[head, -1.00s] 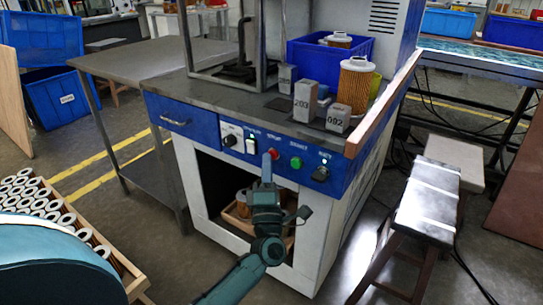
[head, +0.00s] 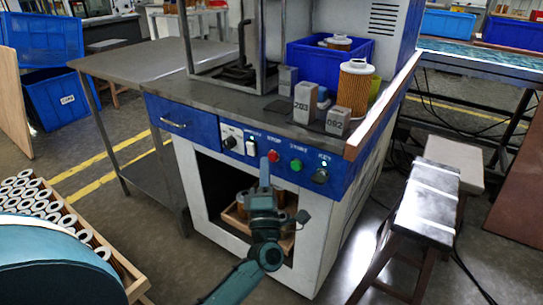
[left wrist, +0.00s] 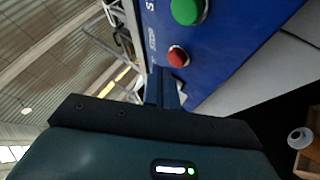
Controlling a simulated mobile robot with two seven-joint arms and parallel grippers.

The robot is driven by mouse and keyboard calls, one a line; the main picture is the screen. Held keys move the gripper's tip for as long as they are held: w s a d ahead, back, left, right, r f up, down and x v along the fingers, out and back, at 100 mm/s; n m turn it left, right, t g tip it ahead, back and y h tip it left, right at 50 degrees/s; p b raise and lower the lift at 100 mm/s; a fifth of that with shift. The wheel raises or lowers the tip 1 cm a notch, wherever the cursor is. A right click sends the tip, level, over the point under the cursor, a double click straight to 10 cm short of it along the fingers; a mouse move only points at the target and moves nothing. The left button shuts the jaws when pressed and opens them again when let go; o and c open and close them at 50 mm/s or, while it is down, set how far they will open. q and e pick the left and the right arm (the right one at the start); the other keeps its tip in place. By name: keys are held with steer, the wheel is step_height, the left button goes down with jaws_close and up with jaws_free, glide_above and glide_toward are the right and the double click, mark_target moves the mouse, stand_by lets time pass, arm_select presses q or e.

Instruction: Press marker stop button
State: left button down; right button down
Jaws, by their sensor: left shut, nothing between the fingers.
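The red stop button (head: 274,156) sits on the blue front panel (head: 207,127) of the machine bench, left of the green start button (head: 296,164). My left gripper (head: 264,161) is shut and empty, with its narrow fingertips just left of the red button and in front of the panel. In the left wrist view the shut fingers (left wrist: 163,84) point toward the panel, and the red button (left wrist: 178,56) is just beyond their tips, slightly right. A gap seems to show between tips and button. The green button also shows there (left wrist: 187,11). My right gripper is not in view.
A dark knob (head: 320,175) is right of the green button, and a white switch (head: 251,148) is left of the red one. Boxes and a filter cartridge (head: 354,88) stand on the bench top. A stool (head: 430,195) stands at the right.

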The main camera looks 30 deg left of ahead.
arm_select(q)
steer(key=shift+s, duration=0.15)
steer(key=s, duration=0.1)
steer(key=s+p, duration=0.1)
steer(key=s, duration=0.1)
steer(key=s+p, duration=0.1)
steer(key=s, duration=0.1)
steer(key=shift+a, duration=0.25)
stand_by(0.9)
